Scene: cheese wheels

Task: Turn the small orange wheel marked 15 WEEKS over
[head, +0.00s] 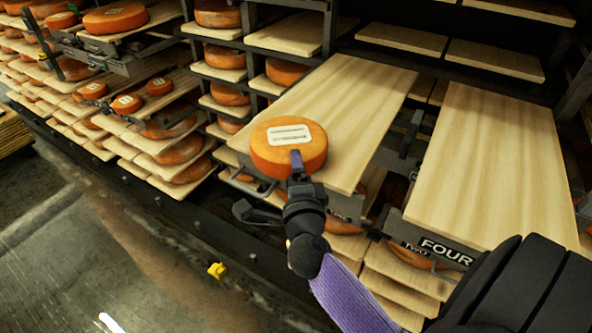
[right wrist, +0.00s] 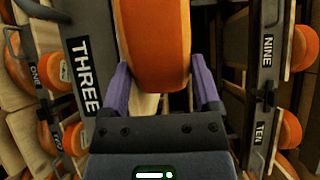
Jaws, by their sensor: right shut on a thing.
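A small orange wheel (head: 289,160) with a white label on its upper face is at the near left corner of a pulled-out wooden board. The label's print is too small to read. My right gripper (head: 296,163) is shut on the wheel from its near side. In the right wrist view the wheel (right wrist: 153,45) sits between the purple fingers of the gripper (right wrist: 160,78). The head view does not show clearly whether the wheel rests on the board or is held just above it. My left gripper is not in view.
The pulled-out board (head: 345,100) is bare behind the wheel. Another bare board (head: 490,165) stands to the right, above a plate reading FOUR (head: 447,250). Small labelled wheels (head: 159,86) sit on a shelf at left. Racks with several wheels surround the boards.

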